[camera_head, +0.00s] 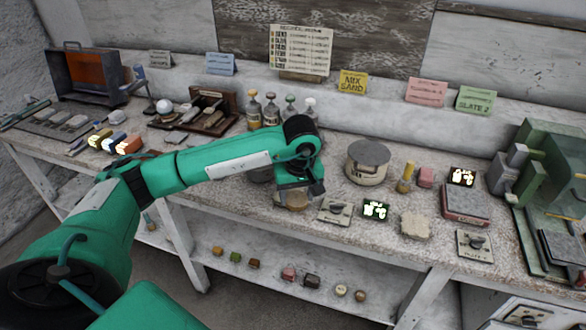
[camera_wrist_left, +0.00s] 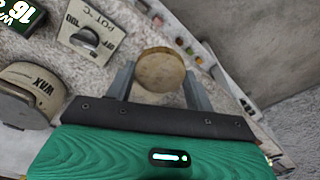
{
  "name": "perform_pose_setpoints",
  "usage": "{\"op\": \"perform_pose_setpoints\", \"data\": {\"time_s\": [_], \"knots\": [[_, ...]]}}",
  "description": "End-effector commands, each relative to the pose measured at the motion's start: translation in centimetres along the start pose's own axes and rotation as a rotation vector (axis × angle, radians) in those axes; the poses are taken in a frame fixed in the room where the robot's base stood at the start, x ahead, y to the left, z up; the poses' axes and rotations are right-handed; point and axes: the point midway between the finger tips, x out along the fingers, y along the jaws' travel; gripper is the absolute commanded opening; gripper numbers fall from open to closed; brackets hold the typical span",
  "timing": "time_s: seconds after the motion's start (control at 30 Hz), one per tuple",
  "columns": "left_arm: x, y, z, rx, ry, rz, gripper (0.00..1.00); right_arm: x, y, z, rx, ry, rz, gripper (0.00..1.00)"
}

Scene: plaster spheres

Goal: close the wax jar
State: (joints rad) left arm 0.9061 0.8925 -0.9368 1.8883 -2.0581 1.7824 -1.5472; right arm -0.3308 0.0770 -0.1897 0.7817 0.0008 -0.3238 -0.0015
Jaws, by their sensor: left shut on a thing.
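The wax jar (camera_head: 368,164) is a squat cream cylinder with a flat grey top, standing on the bench right of my left gripper in the head view. Its "WAX" label shows in the left wrist view, where the jar (camera_wrist_left: 32,95) is at the left. I cannot tell whether the grey top is a cover or the contents. My left gripper (camera_head: 292,190) is shut on a round tan lid-like disc (camera_wrist_left: 160,70), apart from the jar. The disc (camera_head: 291,200) shows low at the bench's front edge, partly hidden by the gripper. My right gripper is not in view.
A dial plate (camera_head: 335,211) and a lit display (camera_head: 375,210) lie in front of the jar. A yellow-topped bottle (camera_head: 405,178) and a pink block (camera_head: 426,177) stand right of it. Several bottles (camera_head: 271,110) stand behind my arm. A grey-green machine (camera_head: 545,180) is at the right.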

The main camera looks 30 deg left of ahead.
Motion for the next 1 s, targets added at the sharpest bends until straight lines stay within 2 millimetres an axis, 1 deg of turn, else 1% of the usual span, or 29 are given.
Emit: {"op": "perform_pose_setpoints", "data": {"time_s": [0.17,0.27,0.3,0.4,0.53,0.6,0.7,0.97,1.0], "knots": [[4.2,-0.4,4.5,0.202,-0.006,0.016,0.29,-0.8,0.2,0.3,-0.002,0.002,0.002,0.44],[6.9,-0.9,8.3,0.363,-0.009,0.035,0.29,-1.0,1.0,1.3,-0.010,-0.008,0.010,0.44],[7.9,-1.2,9.9,0.427,-0.009,0.044,0.29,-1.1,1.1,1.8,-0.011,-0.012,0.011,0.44],[9.7,-1.8,13.4,0.571,-0.007,0.066,0.29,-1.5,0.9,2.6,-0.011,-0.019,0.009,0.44],[11.2,-2.5,16.9,0.705,-0.007,0.090,0.29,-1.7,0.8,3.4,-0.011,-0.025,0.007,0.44],[11.5,-2.7,18.0,0.748,-0.005,0.099,0.29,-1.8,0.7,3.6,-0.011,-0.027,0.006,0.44],[11.8,-2.9,18.8,0.781,-0.004,0.107,0.29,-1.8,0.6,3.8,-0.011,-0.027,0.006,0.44],[11.9,-2.9,18.9,0.786,-0.002,0.108,0.29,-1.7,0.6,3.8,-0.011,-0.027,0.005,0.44],[11.9,-2.9,18.9,0.786,-0.002,0.108,0.29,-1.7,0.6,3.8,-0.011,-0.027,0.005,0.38]]}}
